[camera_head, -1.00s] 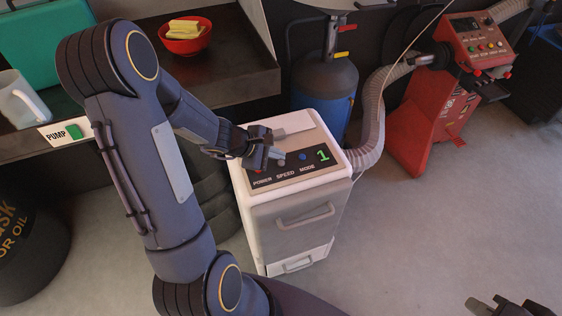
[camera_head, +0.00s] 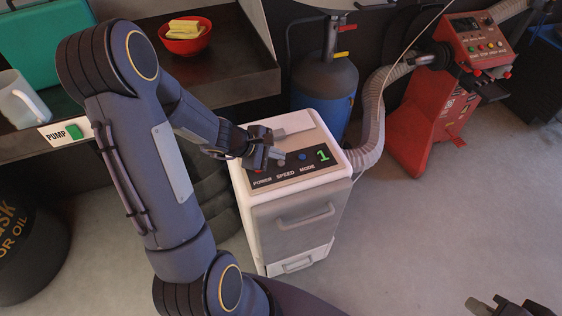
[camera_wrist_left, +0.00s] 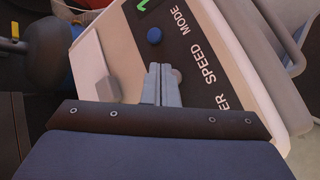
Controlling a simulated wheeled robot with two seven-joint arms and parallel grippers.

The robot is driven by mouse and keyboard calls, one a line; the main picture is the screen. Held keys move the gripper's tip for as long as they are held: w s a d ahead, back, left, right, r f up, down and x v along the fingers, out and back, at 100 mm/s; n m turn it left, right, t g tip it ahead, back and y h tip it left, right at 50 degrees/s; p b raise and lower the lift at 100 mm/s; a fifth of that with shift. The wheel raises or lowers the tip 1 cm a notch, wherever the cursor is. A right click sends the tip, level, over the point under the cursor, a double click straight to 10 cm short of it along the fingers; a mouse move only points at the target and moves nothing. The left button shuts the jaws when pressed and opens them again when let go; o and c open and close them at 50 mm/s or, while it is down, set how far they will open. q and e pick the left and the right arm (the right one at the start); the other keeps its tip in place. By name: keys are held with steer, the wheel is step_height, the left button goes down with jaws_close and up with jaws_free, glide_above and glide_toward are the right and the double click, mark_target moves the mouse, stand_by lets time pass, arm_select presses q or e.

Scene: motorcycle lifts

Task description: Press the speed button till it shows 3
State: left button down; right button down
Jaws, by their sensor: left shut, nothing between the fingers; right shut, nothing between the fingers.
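A white cabinet (camera_head: 291,213) stands on the floor with a dark control panel on top, labelled POWER, SPEED and MODE. Its display (camera_head: 323,155) shows a green 1. The grey speed button (camera_head: 281,162) sits above the SPEED label; in the left wrist view the speed button (camera_wrist_left: 176,75) is right beside my fingertips. The blue mode button (camera_head: 302,156) is to its right and also shows in the left wrist view (camera_wrist_left: 154,35). My left gripper (camera_head: 279,153) is shut and empty, its tips over the panel by the speed button; contact cannot be told. My right gripper (camera_head: 506,306) is at the bottom right edge, shut.
A grey hose (camera_head: 373,118) runs from behind the cabinet to a red machine (camera_head: 430,120). A blue cylinder (camera_head: 325,88) stands behind. A shelf at left holds a red bowl (camera_head: 184,43) and a white jug (camera_head: 22,100). The floor at right is clear.

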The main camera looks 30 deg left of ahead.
mark_target(277, 165)
arm_select(q)
steer(key=shift+f+b, duration=0.4)
steer(key=shift+b, duration=0.15)
steer(key=shift+f+b, duration=0.35)
steer(key=shift+b, duration=0.15)
stand_by(0.6)
steer(key=shift+r, duration=0.1)
steer(key=shift+r+p, duration=0.6)
steer(key=shift+r, duration=0.05)
steer(key=shift+r, duration=0.15)
step_height(277, 165, up, 5)
steer(key=p, duration=0.4)
stand_by(0.3)
